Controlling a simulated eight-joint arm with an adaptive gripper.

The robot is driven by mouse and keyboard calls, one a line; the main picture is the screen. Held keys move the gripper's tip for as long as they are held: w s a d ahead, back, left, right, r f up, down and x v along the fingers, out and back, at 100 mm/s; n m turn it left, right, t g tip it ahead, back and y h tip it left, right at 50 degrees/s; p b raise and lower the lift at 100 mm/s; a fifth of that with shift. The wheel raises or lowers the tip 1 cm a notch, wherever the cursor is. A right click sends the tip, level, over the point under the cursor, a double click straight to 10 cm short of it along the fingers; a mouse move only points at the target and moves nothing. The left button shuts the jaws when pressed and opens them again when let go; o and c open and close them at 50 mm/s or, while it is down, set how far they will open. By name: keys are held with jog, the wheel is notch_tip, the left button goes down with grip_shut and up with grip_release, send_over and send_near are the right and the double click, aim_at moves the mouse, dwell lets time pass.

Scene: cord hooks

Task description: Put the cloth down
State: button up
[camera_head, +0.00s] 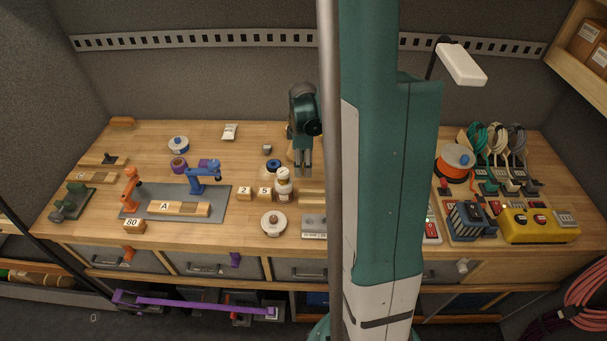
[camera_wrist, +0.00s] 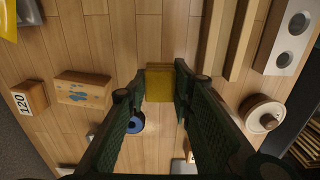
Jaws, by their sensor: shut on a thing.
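The cloth (camera_wrist: 160,84) shows in the wrist view as a small yellow folded piece between the fingertips of my gripper (camera_wrist: 161,86). My gripper is shut on it, with the two fingers held apart by its width. Wooden tabletop shows around it; I cannot tell whether the cloth touches the wood. In the head view my gripper (camera_head: 303,172) points down over the middle of the workbench, partly beside my column. The cloth cannot be made out there.
On the workbench (camera_head: 105,222), a blue-rimmed roll (camera_wrist: 135,123), a white round spool (camera_wrist: 264,115) and a wooden block with a blue mark (camera_wrist: 82,90) lie around the gripper. White bottles (camera_head: 283,184) and numbered blocks (camera_head: 245,193) stand nearby. Bare wood shows between them.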

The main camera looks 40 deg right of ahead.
aim_at(303, 181)
jog(key=shift+f, duration=2.05)
jog(key=shift+f, duration=0.2)
jog(key=o, duration=1)
jog(key=shift+c, duration=0.2)
jog(key=shift+r, duration=0.25)
jog(key=shift+r, duration=5.95)
jog(key=shift+a, duration=0.1)
